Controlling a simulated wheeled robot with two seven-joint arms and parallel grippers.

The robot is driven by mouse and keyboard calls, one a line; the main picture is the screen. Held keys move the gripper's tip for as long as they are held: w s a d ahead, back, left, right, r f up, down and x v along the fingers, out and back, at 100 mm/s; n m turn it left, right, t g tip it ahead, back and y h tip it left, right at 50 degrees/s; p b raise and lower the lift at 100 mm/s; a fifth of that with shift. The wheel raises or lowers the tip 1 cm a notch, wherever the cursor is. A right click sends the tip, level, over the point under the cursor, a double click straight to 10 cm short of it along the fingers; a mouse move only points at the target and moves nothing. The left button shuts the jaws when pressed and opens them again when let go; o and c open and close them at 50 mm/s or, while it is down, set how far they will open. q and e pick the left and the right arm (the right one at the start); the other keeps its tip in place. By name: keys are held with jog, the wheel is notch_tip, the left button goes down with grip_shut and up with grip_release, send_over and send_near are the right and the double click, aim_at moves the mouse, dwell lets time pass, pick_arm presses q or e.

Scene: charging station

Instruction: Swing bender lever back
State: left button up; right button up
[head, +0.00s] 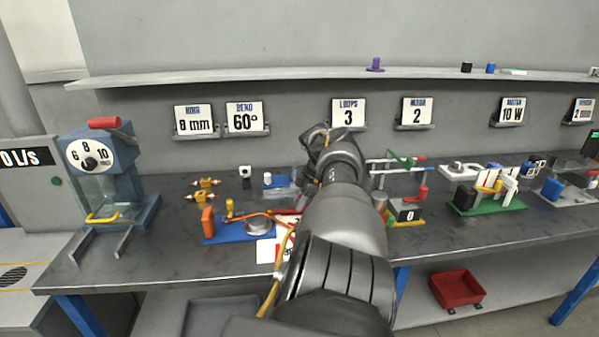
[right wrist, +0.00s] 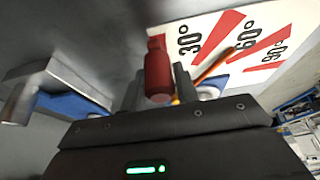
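The tube bender is a blue base (head: 222,238) with a round grey die and an orange tube, left of my right arm in the head view. A white angle card with red wedges shows at its front edge; in the right wrist view the card (right wrist: 238,42) reads 30°, 60° and 90°. The lever's red handle (right wrist: 158,72) stands between the fingers of my right gripper (right wrist: 158,88). The fingers sit close on both sides and look shut on it. In the head view my right arm hides the gripper and most of the lever. My left gripper is out of view.
A lever machine with a dial (head: 90,160) stands at the left. Other fixtures, including a green-based one (head: 490,203), fill the bench at the right. A sign (head: 246,117) reads BEND 60°.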

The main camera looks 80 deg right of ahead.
jog(key=o, duration=0.3)
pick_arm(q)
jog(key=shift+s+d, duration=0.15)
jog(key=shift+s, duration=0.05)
pick_arm(e)
jog(key=shift+o, duration=0.2)
jog(key=shift+s+d+r, duration=0.1)
jog(key=shift+d+r, duration=0.05)
jog(key=shift+r, duration=0.2)
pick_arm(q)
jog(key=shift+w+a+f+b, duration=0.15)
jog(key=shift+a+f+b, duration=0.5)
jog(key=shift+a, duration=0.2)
pick_arm(e)
jog(key=v, duration=1)
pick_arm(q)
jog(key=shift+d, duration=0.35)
